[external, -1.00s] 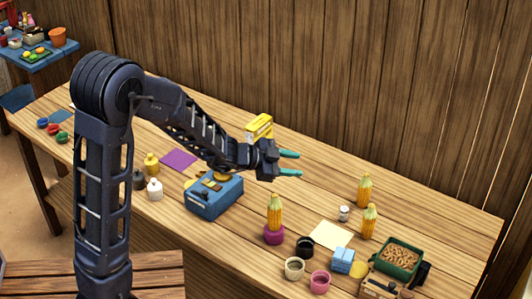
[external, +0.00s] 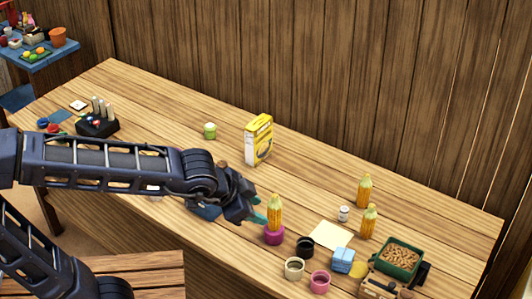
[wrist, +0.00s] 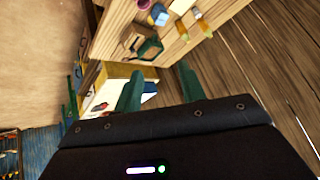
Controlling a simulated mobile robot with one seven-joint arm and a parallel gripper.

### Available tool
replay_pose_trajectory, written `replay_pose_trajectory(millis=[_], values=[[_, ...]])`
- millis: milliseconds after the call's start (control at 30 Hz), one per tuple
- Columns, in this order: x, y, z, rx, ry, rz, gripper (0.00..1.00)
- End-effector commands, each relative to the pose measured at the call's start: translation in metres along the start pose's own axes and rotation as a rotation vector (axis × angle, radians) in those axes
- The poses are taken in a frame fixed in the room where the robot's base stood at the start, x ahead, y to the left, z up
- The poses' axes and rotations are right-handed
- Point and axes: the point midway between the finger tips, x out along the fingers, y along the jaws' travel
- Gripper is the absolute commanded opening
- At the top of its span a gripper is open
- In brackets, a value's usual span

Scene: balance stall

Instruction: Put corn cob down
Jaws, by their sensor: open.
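A yellow corn cob (external: 275,212) stands upright in a magenta cup (external: 273,236) on the table. Two more corn cobs stand at the right, one farther back (external: 364,190) and one nearer (external: 369,221). My gripper (external: 257,208) is open, with its teal fingertips just left of the cob in the magenta cup; I cannot tell whether they touch it. In the wrist view the two teal fingers of my gripper (wrist: 160,88) are apart, with nothing seen held between them.
A yellow box (external: 259,139) stands behind my gripper. A pale sheet (external: 331,235), dark cup (external: 305,246), cream cup (external: 294,268), pink cup (external: 320,281), light-blue block (external: 343,260) and green tray (external: 417,267) crowd the right. The table's back middle is clear.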

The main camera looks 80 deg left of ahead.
Motion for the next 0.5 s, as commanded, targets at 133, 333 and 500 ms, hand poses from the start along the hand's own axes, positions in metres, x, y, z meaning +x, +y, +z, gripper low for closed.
replay_pose_trajectory(millis=[133,333,500], values=[[-0.041,0.042,0.039,-0.005,-0.09,0.099,0.4],[-0.08,0.078,0.085,0.005,-0.197,0.214,0.4],[-0.094,0.09,0.102,0.014,-0.241,0.259,0.4]])
